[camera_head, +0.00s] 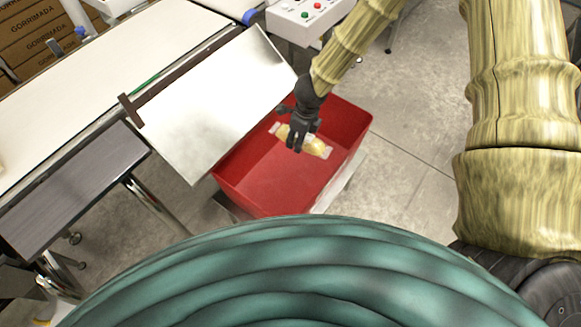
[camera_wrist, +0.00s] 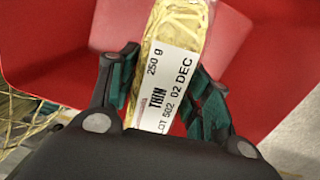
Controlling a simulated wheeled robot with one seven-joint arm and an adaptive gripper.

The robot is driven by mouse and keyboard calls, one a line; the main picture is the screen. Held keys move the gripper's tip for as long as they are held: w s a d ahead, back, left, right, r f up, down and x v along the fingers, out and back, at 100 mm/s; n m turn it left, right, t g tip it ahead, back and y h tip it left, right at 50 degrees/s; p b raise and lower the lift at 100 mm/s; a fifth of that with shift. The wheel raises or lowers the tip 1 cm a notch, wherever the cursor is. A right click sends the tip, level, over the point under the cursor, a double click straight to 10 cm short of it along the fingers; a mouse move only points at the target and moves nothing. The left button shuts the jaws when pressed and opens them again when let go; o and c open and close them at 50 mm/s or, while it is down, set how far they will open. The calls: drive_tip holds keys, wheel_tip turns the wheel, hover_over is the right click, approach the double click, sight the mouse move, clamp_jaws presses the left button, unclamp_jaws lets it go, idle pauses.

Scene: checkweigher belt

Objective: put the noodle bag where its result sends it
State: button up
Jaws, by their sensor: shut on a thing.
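The noodle bag (camera_head: 313,147) is a clear bag of yellow noodles with a white label. In the wrist view the bag (camera_wrist: 181,40) lies between the two fingers, and its label reads 250 g, THIN, LOT 502, 02 DEC. My gripper (camera_head: 297,143) is shut on the bag, and its green-padded fingers (camera_wrist: 165,100) flank the label end. The bag is over the red bin (camera_head: 262,202), within its opening in the head view. The gap between the bag and the bin floor cannot be told. The bin shows no other content.
A pale sloping plate (camera_head: 215,105) leads from the white belt (camera_head: 95,75) down towards the bin. A control box (camera_head: 308,18) with red and green buttons stands behind. A grey side shelf (camera_head: 70,190) is at left. Brown cartons (camera_head: 45,30) are stacked at the back left. Concrete floor is clear at right.

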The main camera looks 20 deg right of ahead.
drive_tip(key=m, duration=0.2)
drive_tip(key=w+m+b, duration=0.1)
drive_tip(key=m, duration=0.1)
drive_tip(key=shift+d+f, duration=0.1)
drive_tip(key=shift+f, duration=0.05)
drive_tip(key=m+b, duration=0.1)
drive_tip(key=m, duration=0.1)
drive_tip(key=w+m+h+b, duration=0.1)
drive_tip(key=m, duration=0.2)
drive_tip(key=shift+w+d, duration=0.1)
drive_tip(key=shift+d, duration=0.05)
drive_tip(key=m, duration=0.1)
drive_tip(key=w+m+b, duration=0.1)
drive_tip(key=m, duration=0.1)
drive_tip(key=shift+d+m+b, duration=0.1)
drive_tip(key=shift+m+b, duration=0.2)
drive_tip(key=f+m+b, duration=0.1)
drive_tip(key=b, duration=0.1)
drive_tip(key=f+m+b, duration=0.2)
drive_tip(key=w+f+m+h+b, duration=0.1)
drive_tip(key=f+m, duration=0.1)
drive_tip(key=shift+d+f+b, duration=0.2)
drive_tip(key=shift+b, duration=0.2)
drive_tip(key=o, duration=1.4)
